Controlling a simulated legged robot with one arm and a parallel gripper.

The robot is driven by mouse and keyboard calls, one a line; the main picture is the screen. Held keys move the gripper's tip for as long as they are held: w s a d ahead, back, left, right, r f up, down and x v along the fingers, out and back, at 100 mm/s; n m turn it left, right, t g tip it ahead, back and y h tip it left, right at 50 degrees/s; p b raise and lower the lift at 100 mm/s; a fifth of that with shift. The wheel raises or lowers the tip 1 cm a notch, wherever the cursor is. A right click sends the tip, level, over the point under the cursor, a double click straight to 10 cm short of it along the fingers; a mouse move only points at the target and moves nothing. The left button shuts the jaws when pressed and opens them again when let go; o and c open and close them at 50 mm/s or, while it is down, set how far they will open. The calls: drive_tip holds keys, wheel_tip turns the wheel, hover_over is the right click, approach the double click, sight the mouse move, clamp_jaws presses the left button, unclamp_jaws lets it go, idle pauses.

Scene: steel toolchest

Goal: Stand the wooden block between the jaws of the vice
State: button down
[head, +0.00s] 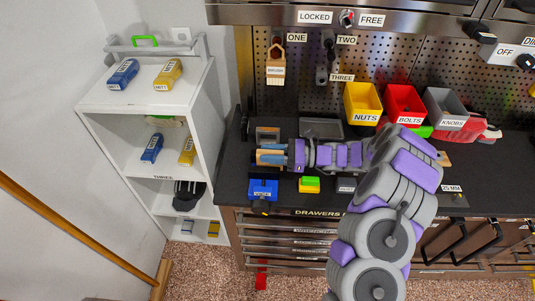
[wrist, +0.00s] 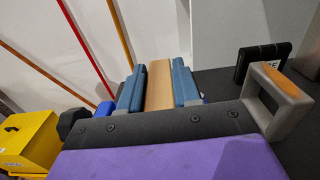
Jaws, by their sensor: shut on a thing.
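My gripper (head: 273,156) reaches left over the dark bench top in the head view. In the wrist view its two blue fingers (wrist: 158,90) are shut on the wooden block (wrist: 158,84), a plain tan piece lying along and between them. The block (head: 268,156) shows only in small part in the head view. A blue device with a white label and a dark knob, which looks like the vice (head: 263,188), stands at the bench's front left edge, just nearer than my gripper. The gap between its jaws cannot be made out.
A grey frame with an orange-brown top (wrist: 275,92) stands close to the right of my fingers in the wrist view. A green-and-yellow block (head: 309,184) sits right of the vice. Yellow, red and grey bins (head: 362,104) line the back. A white shelf (head: 140,97) stands left of the bench.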

drive_tip(key=shift+a, duration=0.1)
drive_tip(key=c, duration=1)
unclamp_jaws()
drive_tip(key=shift+a+f, duration=0.2)
drive_tip(key=shift+a, duration=0.9)
drive_tip(key=shift+c, duration=0.2)
drive_tip(key=shift+o, duration=1.2)
drive_tip(key=shift+a, duration=0.45)
drive_tip(key=d+p, duration=0.2)
drive_tip(key=d, duration=1.3)
drive_tip(key=s+a+r+n+g+h, duration=0.2)
drive_tip(key=s+a+r+n+g, duration=0.25)
drive_tip(key=s+a+r, duration=0.3)
drive_tip(key=s+a+r+n+g+h, duration=0.1)
drive_tip(key=s+a+r+n+h, duration=0.15)
drive_tip(key=s, duration=0.35)
drive_tip(key=s+a+r+n+g+h, duration=0.1)
drive_tip(key=s+r+n+h, duration=0.25)
drive_tip(key=s, duration=0.25)
drive_tip(key=s+d+n+t+h, duration=0.2)
drive_tip(key=s+d+n+h, duration=0.2)
drive_tip(key=s+d, duration=0.3)
drive_tip(key=s+d+n+t+h, duration=0.2)
drive_tip(key=s+d+h, duration=0.4)
drive_tip(key=s, duration=0.7)
drive_tip(key=shift+s+d+n, duration=0.15)
drive_tip(key=shift+d+n, duration=0.3)
drive_tip(key=shift+n, duration=0.4)
